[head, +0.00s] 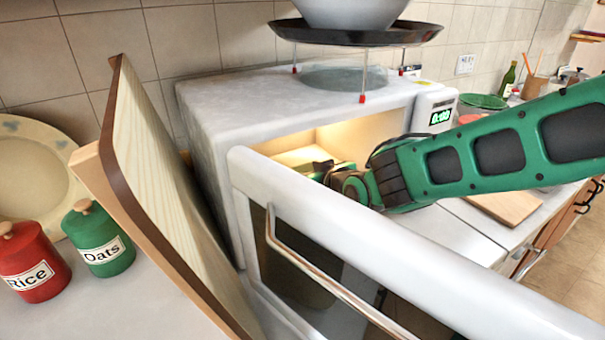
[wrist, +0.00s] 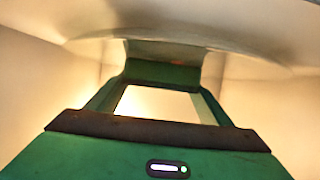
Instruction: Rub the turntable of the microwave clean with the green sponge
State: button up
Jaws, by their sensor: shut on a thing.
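The white microwave (head: 235,110) stands on the counter with its door (head: 300,215) swung open towards me and its inside lit. My gripper (head: 325,170) reaches over the door into the cavity. In the wrist view my gripper (wrist: 162,88) is shut on the green sponge (wrist: 160,73), which sits between the fingertips. The pale round turntable (wrist: 225,33) fills the top of that view. The sponge meets the turntable's surface there; how firmly it presses, I cannot tell. A small reddish-brown mark (wrist: 185,62) shows beside the sponge. The head view hides the turntable.
Boards (head: 150,190) lean left of the microwave. A dark tray (head: 425,34) on a legged stand sits on top with a grey bowl (head: 350,12). The cavity walls are close around my gripper. The red Rice jar (head: 35,262) and green Oats jar (head: 98,238) stand at left.

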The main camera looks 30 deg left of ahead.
jog(key=shift+o, duration=0.2)
jog(key=shift+s+d+f, duration=0.15)
jog(key=shift+s+d, duration=0.15)
jog(key=shift+d, duration=0.25)
jog(key=shift+s+d+f, duration=0.2)
jog(key=shift+s+d, duration=0.1)
jog(key=shift+d, duration=0.3)
jog(key=shift+s+d+f, duration=0.15)
jog(key=shift+s+d, duration=0.15)
jog(key=shift+d, duration=0.25)
jog(key=shift+s+d+r, duration=0.1)
jog(key=shift+s+d, duration=0.25)
jog(key=shift+d, duration=0.35)
jog(key=shift+s+d, duration=0.35)
jog(key=shift+d, duration=0.35)
jog(key=shift+c, duration=0.2)
jog(key=shift+s+a+r, duration=0.1)
jog(key=shift+s+a, duration=0.25)
jog(key=shift+s, duration=0.3)
jog(key=shift+s+a+r, duration=0.1)
jog(key=shift+s+a, duration=0.25)
jog(key=shift+s, duration=0.3)
jog(key=shift+w+a+r, duration=0.15)
jog(key=shift+w+a, duration=0.35)
jog(key=shift+a, duration=0.4)
jog(key=shift+w+a+r, duration=0.1)
jog(key=shift+w+a, duration=0.4)
jog(key=shift+a, duration=0.35)
